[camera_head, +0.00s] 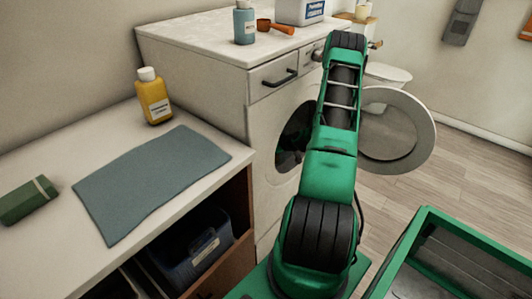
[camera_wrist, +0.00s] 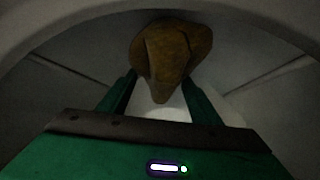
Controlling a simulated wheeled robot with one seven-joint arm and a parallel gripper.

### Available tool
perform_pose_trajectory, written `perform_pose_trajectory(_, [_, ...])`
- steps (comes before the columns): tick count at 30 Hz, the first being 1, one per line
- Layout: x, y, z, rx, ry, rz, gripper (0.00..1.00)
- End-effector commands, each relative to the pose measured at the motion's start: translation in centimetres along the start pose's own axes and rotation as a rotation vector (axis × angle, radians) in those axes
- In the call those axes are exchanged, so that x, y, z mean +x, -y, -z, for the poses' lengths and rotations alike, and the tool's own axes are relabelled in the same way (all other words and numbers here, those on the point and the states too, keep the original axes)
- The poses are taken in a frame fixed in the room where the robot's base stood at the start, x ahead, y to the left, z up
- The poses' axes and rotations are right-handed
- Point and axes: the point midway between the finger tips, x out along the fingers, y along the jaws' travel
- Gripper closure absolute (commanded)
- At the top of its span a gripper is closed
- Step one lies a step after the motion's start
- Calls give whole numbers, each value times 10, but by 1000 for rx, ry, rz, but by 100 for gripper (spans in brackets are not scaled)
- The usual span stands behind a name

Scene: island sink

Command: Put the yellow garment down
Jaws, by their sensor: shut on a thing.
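The yellow garment (camera_wrist: 170,55) shows in the wrist view as a bunched, dark yellow-brown bundle. My gripper (camera_wrist: 158,88) is shut on its lower end, with one green finger on each side. The garment and fingers are inside the dim, pale, curved interior of the washing machine (camera_head: 274,123). In the head view my green arm reaches toward the machine's front opening, and the gripper and garment are hidden there. Whether the garment touches the drum wall, I cannot tell.
The washer's round door (camera_head: 422,128) stands open right of my arm. A green-rimmed crate (camera_head: 440,222) is at the lower right. The left counter holds a blue-grey cloth (camera_head: 150,180), a yellow bottle (camera_head: 154,98) and a green block (camera_head: 28,201).

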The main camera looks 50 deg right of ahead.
Motion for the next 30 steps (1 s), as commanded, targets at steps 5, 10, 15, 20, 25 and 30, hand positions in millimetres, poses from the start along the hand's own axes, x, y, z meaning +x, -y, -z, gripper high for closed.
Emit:
perform_pose_trajectory(5, [3,0,5,-4,79,-5,69])
perform_pose_trajectory(10, [9,-1,-3,4,125,-11,69])
perform_pose_trajectory(15, [19,-2,-14,2,122,-11,69])
perform_pose_trajectory(20, [21,-2,-18,2,122,-12,69])
perform_pose_trajectory(25, [21,-2,-19,2,124,-11,40])
perform_pose_trajectory(30, [21,-2,-19,2,123,-11,19])
